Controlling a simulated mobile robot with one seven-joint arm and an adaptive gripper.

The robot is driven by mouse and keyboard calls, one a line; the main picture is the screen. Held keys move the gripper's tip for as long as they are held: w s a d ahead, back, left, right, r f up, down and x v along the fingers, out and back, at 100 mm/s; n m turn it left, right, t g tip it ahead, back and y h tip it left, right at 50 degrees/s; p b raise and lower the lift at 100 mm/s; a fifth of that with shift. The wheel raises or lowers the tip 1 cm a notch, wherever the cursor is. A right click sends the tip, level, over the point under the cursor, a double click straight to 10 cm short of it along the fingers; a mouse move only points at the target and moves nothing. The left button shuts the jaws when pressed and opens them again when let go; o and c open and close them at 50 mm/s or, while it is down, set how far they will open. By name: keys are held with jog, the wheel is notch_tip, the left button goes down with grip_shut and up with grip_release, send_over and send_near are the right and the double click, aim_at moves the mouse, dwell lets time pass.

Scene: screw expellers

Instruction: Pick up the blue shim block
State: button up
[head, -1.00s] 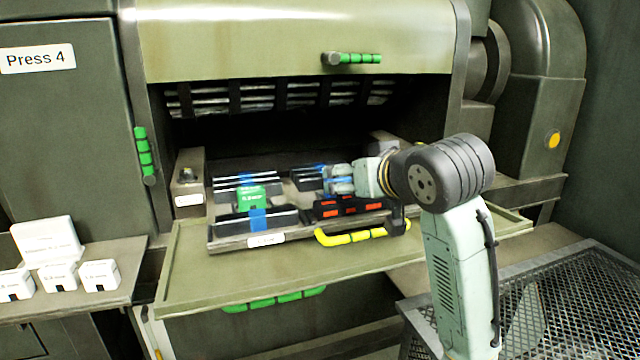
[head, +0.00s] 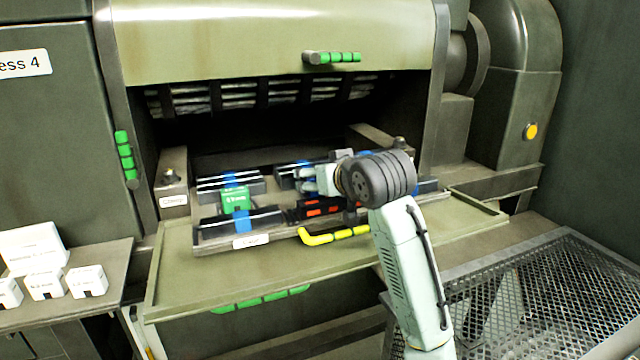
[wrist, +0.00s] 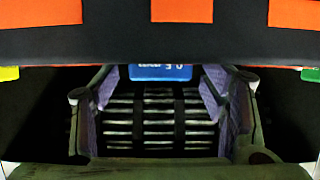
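In the wrist view the blue shim block (wrist: 160,72) lies at the top centre with an inverted label, partly covered by a dark bar. My gripper (wrist: 161,85) has its two purple-padded fingers spread on either side of it, with a small gap on each side. In the head view my gripper (head: 308,182) is low over the middle of the tray (head: 220,245) in the press opening. There the block is mostly hidden by the gripper.
A green block (head: 235,200) sits in the tray's left slot. A black bar with orange patches (head: 318,208) is just in front of my gripper. A yellow handle (head: 335,236) is at the tray front. A mesh cage (head: 510,300) stands at right, white boxes (head: 45,280) at left.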

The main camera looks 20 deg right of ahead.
jog(key=c, duration=1.2)
jog(key=shift+r, duration=0.1)
